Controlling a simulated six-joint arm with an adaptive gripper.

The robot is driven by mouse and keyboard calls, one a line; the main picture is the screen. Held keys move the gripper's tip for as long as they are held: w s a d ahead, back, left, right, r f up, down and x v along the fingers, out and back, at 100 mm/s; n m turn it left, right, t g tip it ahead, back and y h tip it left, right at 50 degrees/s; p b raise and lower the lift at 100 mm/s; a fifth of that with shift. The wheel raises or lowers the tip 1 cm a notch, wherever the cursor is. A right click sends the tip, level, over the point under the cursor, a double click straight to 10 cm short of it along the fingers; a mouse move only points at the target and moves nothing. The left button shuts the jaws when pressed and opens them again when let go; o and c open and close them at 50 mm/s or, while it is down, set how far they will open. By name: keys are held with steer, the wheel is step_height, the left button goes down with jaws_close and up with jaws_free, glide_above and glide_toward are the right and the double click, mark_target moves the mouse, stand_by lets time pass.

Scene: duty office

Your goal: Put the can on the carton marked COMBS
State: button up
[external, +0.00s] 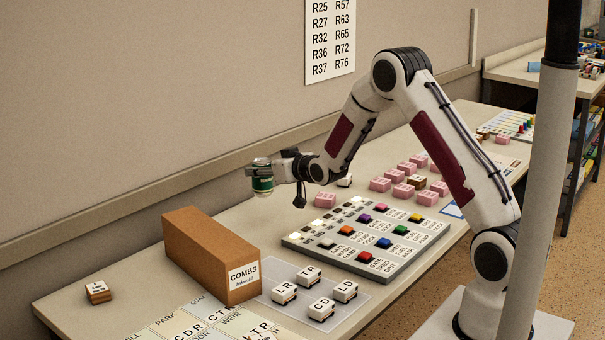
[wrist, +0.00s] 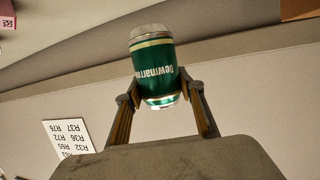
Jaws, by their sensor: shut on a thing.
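A green can (external: 262,178) with silver ends is held in the air by my gripper (external: 262,170), above and a little right of the carton. In the wrist view, the can (wrist: 155,70) sits between both fingers of my gripper (wrist: 160,92), which is shut on it. Its lettering is upside down in that view. The brown carton marked COMBS (external: 205,245) stands on the table, its white label facing the front right. Its long top is bare.
A grey board with coloured buttons (external: 400,248) lies right of the carton. Small lettered blocks (external: 310,275) stand on a clear mat in front. Pink blocks (external: 380,184) lie farther back. A small wooden block (external: 98,292) is at left. The wall runs close behind the table.

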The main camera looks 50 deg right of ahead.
steer(key=a+r+n+y, duration=0.25)
steer(key=a+r, duration=0.65)
steer(key=a, duration=0.6)
step_height(320, 180, up, 3)
steer(key=n+y, duration=0.2)
steer(key=y, duration=0.2)
glide_above(207, 231)
steer(key=shift+s+a, duration=0.1)
step_height(207, 231, down, 6)
steer(key=shift+f, duration=0.25)
steer(key=shift+f, duration=1.75)
